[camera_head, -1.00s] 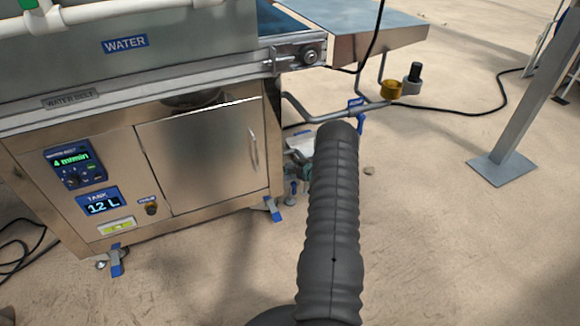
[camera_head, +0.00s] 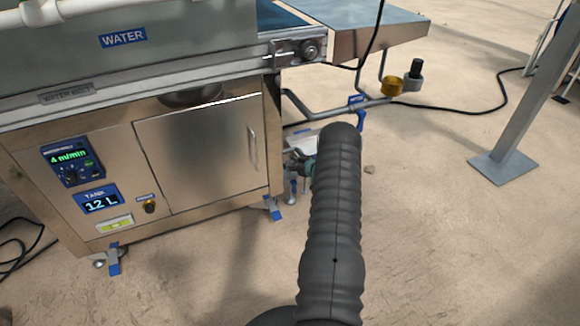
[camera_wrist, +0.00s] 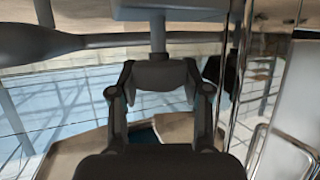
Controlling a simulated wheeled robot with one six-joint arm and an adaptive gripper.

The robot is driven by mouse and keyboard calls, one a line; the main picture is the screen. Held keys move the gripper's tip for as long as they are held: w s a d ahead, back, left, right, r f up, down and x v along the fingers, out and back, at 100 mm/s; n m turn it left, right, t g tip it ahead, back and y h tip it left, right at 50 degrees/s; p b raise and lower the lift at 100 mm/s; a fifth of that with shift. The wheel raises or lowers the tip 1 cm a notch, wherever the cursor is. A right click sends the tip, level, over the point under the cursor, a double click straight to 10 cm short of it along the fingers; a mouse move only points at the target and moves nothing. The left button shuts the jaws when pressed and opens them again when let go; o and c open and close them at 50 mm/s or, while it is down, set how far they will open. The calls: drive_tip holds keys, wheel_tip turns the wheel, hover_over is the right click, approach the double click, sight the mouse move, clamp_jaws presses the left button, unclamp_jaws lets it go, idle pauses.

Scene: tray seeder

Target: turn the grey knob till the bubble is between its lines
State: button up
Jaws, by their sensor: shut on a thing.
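The bubble level (camera_head: 114,225) is a small yellow-green vial in a pale frame, low on the left of the machine's steel front in the head view. I cannot make out its bubble or lines there. In the wrist view the grey knob (camera_wrist: 158,74) sits under a grey stem (camera_wrist: 157,32), between the fingers of my gripper (camera_wrist: 158,88). The gripper is shut on it. In the head view my dark arm covers most of the gripper and the knob; only a little teal and grey shows left of the arm, by the machine's right front corner.
The cabinet door with its handle (camera_head: 252,148) is left of my arm. The machine's foot (camera_head: 272,209) has a blue part. Pipes (camera_head: 335,112) and a brass-coloured cup (camera_head: 393,87) are behind. A grey post (camera_head: 535,90) stands on the right.

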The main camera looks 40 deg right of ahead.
drive_tip(key=shift+n+y+b, duration=0.7)
drive_tip(key=shift+n+y, duration=0.2)
drive_tip(key=shift+y, duration=0.1)
drive_tip(key=o, duration=0.9)
drive_tip(key=shift+s+r, duration=0.1)
drive_tip(key=v, duration=1.1)
drive_tip(key=shift+s+d+r, duration=0.2)
drive_tip(key=shift+s+r, duration=0.05)
drive_tip(key=shift+r, duration=0.1)
drive_tip(key=shift+f+g, duration=0.1)
drive_tip(key=shift+g, duration=0.2)
